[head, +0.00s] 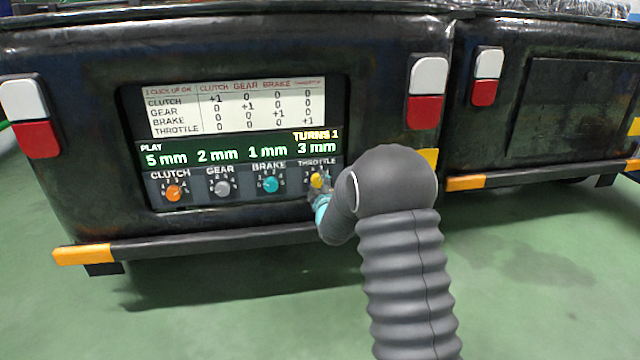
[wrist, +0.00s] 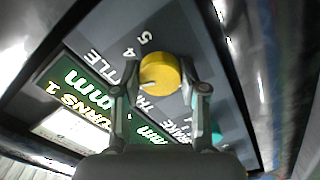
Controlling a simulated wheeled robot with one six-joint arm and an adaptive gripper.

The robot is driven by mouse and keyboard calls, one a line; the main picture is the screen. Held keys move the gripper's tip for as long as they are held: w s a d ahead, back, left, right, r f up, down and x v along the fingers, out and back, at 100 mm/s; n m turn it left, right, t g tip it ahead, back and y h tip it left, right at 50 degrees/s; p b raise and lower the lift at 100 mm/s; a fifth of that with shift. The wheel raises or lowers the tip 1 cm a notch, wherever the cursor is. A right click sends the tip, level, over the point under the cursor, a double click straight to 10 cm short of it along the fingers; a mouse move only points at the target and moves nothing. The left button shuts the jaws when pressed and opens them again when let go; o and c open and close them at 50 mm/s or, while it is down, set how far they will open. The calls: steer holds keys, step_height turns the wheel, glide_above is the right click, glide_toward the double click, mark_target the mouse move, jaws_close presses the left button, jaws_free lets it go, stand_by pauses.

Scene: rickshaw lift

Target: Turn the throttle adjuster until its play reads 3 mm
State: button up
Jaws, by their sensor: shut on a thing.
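The throttle adjuster is a yellow knob (head: 317,181) at the right end of the panel's knob row. My gripper (wrist: 160,86) has its two fingers shut on the sides of this yellow knob (wrist: 160,70) in the wrist view. In the head view, my arm hides part of the gripper and the throttle dial. The green display (head: 240,151) reads PLAY 5 mm for clutch, 2 mm for gear, 1 mm for brake and 3 mm for throttle. It also shows TURNS 1.
Left of the yellow knob are the orange clutch knob (head: 173,193), grey gear knob (head: 222,187) and teal brake knob (head: 270,184). A white chart (head: 235,106) sits above the display. A black bumper bar (head: 200,243) runs below the panel.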

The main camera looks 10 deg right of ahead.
stand_by(0.3)
steer(key=o, duration=1.1)
steer(key=shift+o, duration=0.2)
steer(key=shift+s, duration=0.1)
steer(key=s, duration=1.2)
